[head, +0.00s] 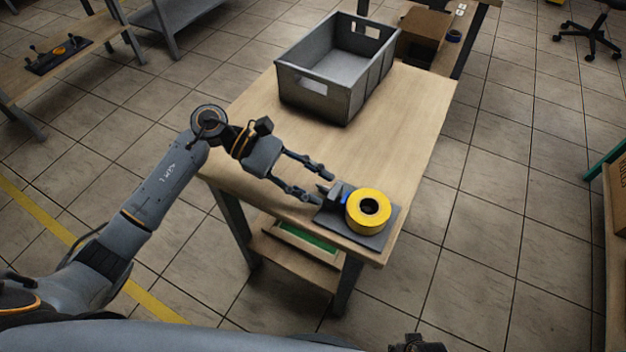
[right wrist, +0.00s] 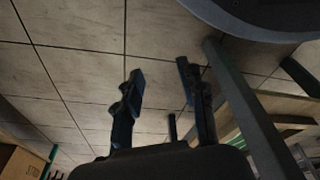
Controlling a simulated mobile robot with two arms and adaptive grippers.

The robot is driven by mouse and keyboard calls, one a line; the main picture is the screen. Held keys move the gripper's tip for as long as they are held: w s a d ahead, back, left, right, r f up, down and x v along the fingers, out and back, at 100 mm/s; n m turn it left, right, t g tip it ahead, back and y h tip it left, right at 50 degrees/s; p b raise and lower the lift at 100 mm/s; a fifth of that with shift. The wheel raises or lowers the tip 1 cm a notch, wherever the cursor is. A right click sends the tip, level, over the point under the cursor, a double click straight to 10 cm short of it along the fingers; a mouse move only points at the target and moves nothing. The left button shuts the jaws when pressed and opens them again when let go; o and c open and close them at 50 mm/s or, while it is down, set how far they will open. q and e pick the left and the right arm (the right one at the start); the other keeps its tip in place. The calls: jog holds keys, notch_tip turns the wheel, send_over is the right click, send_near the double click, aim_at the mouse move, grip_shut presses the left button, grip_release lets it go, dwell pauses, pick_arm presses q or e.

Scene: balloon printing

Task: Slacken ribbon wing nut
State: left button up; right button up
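A yellow ribbon roll (head: 368,211) with a dark core sits on a dark plate (head: 383,238) at the near right corner of the wooden table. A small dark bracket with a blue part (head: 344,198) stands just left of the roll. A wing nut is too small to make out for certain. My left gripper (head: 322,189) is open, its two fingers reaching toward the bracket from the left; I cannot tell whether they touch it. My right gripper (head: 418,345) barely shows at the bottom edge of the head view. In the right wrist view my right gripper (right wrist: 162,85) is open and empty above the floor.
A grey crate (head: 316,92) stands at the back of the table (head: 420,110). A cardboard box (head: 425,28) is behind it. A low shelf with a green-lined tray (head: 308,238) lies under the table. The tabletop between crate and plate is clear.

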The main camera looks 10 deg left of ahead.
pick_arm(q)
grip_shut()
jog(key=shift+w+f+n+g+y+b, duration=0.15)
jog(key=shift+n+g+y+b, duration=0.3)
jog(key=shift+n+b, duration=0.45)
jog(key=shift+w+d+n+g+b, duration=0.1)
jog(key=shift+w+n+g+b, duration=0.1)
jog(key=shift+n+g+b, duration=0.85)
jog(key=shift+n, duration=0.45)
pick_arm(e)
jog(key=w+r, duration=0.4)
jog(key=r, duration=1)
jog(key=shift+a+t, duration=0.2)
jog(key=shift+t, duration=0.2)
pick_arm(q)
grip_release()
